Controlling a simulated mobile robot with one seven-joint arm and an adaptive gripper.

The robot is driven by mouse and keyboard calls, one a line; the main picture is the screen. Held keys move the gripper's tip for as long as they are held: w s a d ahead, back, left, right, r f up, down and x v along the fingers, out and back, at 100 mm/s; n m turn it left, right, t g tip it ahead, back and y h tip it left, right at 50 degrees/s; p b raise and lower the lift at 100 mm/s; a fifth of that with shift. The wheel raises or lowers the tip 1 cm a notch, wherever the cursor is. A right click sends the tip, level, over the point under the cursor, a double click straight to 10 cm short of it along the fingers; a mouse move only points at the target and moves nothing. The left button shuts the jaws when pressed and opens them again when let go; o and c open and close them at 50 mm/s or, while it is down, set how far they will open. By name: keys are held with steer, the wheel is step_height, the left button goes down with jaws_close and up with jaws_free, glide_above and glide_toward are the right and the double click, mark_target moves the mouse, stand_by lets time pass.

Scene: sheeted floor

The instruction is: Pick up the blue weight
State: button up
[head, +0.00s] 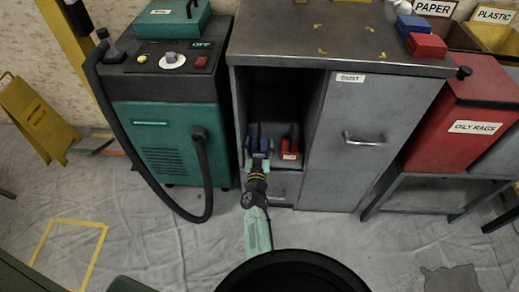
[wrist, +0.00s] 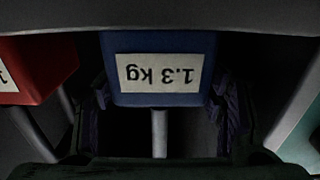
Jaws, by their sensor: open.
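The blue weight (head: 266,147) sits in the open compartment of the grey cabinet, left of a red weight (head: 291,149). In the wrist view the blue weight (wrist: 160,48) is close and central, with an upside-down "1.3 kg" label. My gripper (head: 258,158) reaches into the compartment at the blue weight and partly covers it in the head view. In the wrist view its dark fingers (wrist: 160,118) stand apart, one on each side of the blue weight's lower part. I cannot tell whether they touch it. The red weight (wrist: 40,68) shows at the left edge there.
The grey cabinet (head: 378,105) has a closed door labelled DUST right of the compartment. A green machine (head: 158,118) with a hose stands to the left. A red OILY RAGS bin (head: 465,105) stands to the right. Red and blue blocks (head: 427,46) lie on the cabinet top.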

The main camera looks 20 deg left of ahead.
steer(key=shift+w, duration=0.15)
steer(key=shift+c, duration=0.5)
jaws_close()
steer(key=shift+w+r, duration=0.1)
steer(key=shift+r, duration=0.2)
